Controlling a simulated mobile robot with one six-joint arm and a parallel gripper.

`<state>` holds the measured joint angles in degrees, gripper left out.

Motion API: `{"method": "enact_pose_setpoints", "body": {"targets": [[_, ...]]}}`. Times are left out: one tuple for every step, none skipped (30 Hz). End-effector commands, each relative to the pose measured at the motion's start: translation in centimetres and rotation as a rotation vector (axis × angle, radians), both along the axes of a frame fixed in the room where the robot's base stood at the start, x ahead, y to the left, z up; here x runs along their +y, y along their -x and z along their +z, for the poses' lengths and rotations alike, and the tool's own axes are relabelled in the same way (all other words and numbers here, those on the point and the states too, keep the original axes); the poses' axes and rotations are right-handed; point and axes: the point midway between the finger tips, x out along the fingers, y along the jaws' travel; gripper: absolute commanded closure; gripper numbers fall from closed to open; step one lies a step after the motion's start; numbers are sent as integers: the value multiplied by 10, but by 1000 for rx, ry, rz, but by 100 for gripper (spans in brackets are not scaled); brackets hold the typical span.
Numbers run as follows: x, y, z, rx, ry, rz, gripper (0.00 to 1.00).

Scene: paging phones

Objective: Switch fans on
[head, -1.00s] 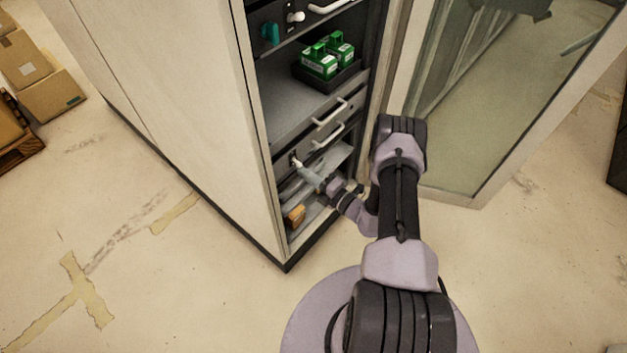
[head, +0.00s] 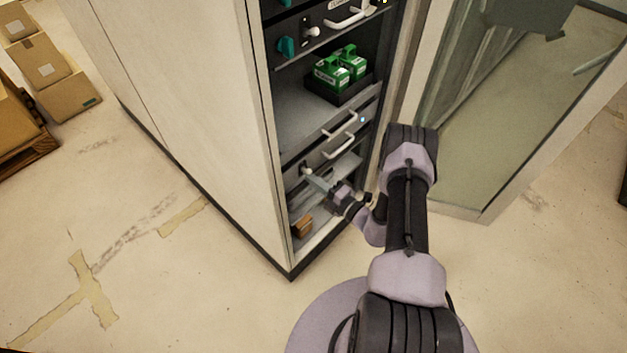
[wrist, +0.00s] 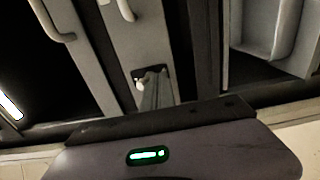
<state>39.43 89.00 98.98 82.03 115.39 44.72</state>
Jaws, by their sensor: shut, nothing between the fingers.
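The open cabinet (head: 262,190) holds stacked panels with handles and switches. My gripper (head: 311,176) is shut and empty, reaching into the cabinet at a low panel (head: 326,161). Its tips are at a small pale toggle switch (wrist: 139,84) in a dark recess, seen in the wrist view beside the shut fingertips (wrist: 153,82). I cannot tell whether they touch. The toggle is partly hidden in the head view. Higher up, another panel carries a pale toggle (head: 312,33) and a teal knob (head: 286,47). No fan label is readable.
Green boxed units (head: 341,68) sit in a black tray on the middle shelf. The glass door (head: 500,130) stands open at the right. An orange-brown block (head: 303,227) lies at the cabinet bottom. Cardboard boxes (head: 66,93) stand at the far left; the floor in front is clear.

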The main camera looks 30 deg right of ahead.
Motion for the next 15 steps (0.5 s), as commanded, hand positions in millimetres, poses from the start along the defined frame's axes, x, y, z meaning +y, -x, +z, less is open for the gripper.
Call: {"method": "enact_pose_setpoints", "body": {"targets": [[0, 0, -1, 0, 0, 0, 100], [0, 0, -3, 0, 0, 0, 100], [0, 0, -4, 0, 0, 0, 100], [0, 0, -6, 0, 0, 0, 100], [0, 0, -8, 0, -1, 0, 100], [0, 0, -11, 0, -1, 0, 100], [0, 0, -13, 0, -1, 0, 100], [0, 0, -14, 0, -1, 0, 100], [0, 0, -15, 0, -1, 0, 100], [0, 1, -15, 1, -1, 0, 100], [-1, 2, -14, 1, -1, -1, 100], [-3, 6, -13, 1, -1, -2, 100], [-4, 9, -13, 2, -2, -2, 100], [-6, 13, -13, 3, -2, -3, 100], [-8, 19, -13, 3, -2, -3, 100]]}}
